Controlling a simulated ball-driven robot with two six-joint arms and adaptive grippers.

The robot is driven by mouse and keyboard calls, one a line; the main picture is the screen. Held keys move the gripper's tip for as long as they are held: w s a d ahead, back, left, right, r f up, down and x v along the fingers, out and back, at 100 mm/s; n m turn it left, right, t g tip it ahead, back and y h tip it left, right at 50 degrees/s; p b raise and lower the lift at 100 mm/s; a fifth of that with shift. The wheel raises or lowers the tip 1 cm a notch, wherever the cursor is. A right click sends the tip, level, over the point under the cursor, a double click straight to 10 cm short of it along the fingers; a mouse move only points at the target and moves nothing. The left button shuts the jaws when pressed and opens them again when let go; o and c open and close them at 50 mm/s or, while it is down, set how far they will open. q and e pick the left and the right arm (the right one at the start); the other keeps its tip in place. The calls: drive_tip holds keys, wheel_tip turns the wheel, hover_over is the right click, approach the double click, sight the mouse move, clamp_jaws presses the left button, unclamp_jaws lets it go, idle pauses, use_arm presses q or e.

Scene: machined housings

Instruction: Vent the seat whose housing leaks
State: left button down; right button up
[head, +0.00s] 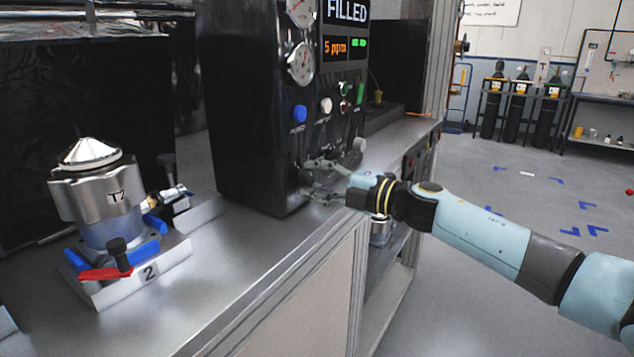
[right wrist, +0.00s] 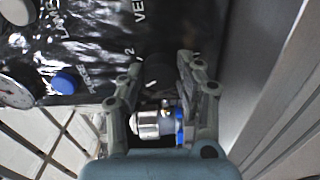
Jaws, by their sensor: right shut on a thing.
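The housing marked T2 (head: 110,195), a silver body with a cone top, stands upright on the seat marked 2 (head: 150,272), which has blue clamps and a red lever (head: 105,272). A black panel (head: 245,120) behind it shows FILLED and 5 ppm. My right gripper (head: 322,178) is at the panel's lower face. In the right wrist view, its fingers (right wrist: 155,75) are shut on a dark knob (right wrist: 157,68) by a mark 2 and partly hidden lettering starting VE. Another silver housing with a blue band (right wrist: 150,123) shows beyond the fingers. My left gripper is out of view.
The panel carries gauges (head: 300,63), a blue button (head: 299,113), a white button (head: 326,105) and a grey knob (head: 359,145). The steel bench (head: 250,250) is clear in front of the panel. Gas cylinders (head: 517,105) stand far right across open floor.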

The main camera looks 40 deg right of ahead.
drive_tip(key=shift+f+n, duration=0.1)
drive_tip(key=shift+n, duration=0.2)
idle(0.4)
drive_tip(key=o, duration=1.1)
drive_tip(key=shift+o, duration=0.2)
drive_tip(key=shift+s, duration=0.1)
drive_tip(key=v, duration=1.2)
drive_tip(key=shift+a, duration=0.1)
